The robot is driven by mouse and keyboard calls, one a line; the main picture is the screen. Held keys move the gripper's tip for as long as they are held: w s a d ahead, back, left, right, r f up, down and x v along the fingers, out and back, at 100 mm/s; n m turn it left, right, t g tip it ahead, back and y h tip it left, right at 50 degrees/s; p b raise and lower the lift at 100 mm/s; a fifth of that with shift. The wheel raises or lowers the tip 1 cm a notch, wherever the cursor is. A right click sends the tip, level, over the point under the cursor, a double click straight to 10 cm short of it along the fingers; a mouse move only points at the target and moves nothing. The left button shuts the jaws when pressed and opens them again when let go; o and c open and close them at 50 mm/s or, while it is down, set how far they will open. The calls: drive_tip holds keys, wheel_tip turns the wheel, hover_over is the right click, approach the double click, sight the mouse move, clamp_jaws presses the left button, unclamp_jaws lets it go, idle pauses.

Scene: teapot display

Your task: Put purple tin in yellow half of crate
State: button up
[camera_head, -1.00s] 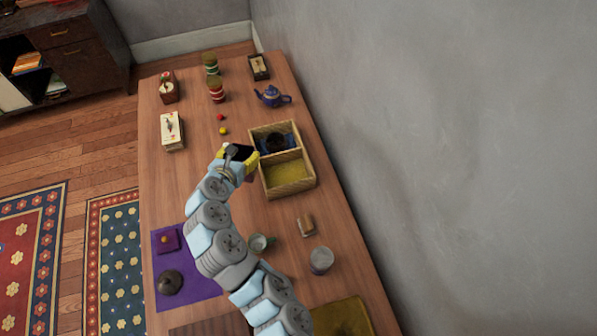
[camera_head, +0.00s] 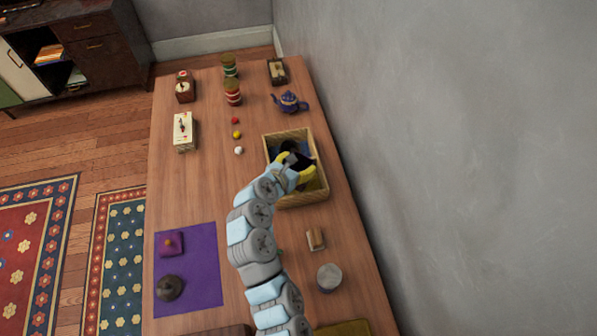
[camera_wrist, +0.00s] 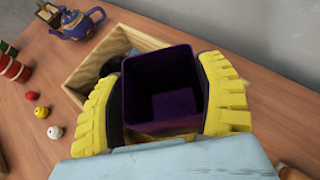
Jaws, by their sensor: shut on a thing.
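My gripper (camera_head: 296,172) is shut on the purple tin (camera_wrist: 160,88), a dark, open, square box. In the wrist view its yellow fingers press on both sides of the tin, its open top faces the camera, and it looks empty. The tin also shows dark in the head view (camera_head: 300,161), over the wooden crate (camera_head: 285,134). How far it is above the crate floor I cannot tell. The crate's yellow half (camera_head: 317,184) is on the near side, partly hidden by my gripper. The far half is blue and holds a dark round thing, mostly hidden.
A blue teapot (camera_head: 290,102) stands beyond the crate. Small red, yellow and white balls (camera_head: 238,151) lie to its left. A purple mat (camera_head: 205,265) bears a small purple piece (camera_head: 171,243) and a dark lid-like thing (camera_head: 170,288). A grey cup (camera_head: 329,277) stands nearer. The wall is close on the right.

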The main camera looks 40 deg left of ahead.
sight(303, 167)
drive_tip(key=shift+f+b, duration=0.35)
drive_tip(key=shift+f, duration=1.6)
drive_tip(key=o, duration=1.2)
drive_tip(key=shift+f, duration=0.15)
drive_tip(key=shift+o, duration=0.2)
drive_tip(key=shift+s+r, duration=0.4)
drive_tip(key=p+v, duration=0.1)
drive_tip(key=v, duration=1)
drive_tip(key=shift+d, duration=0.15)
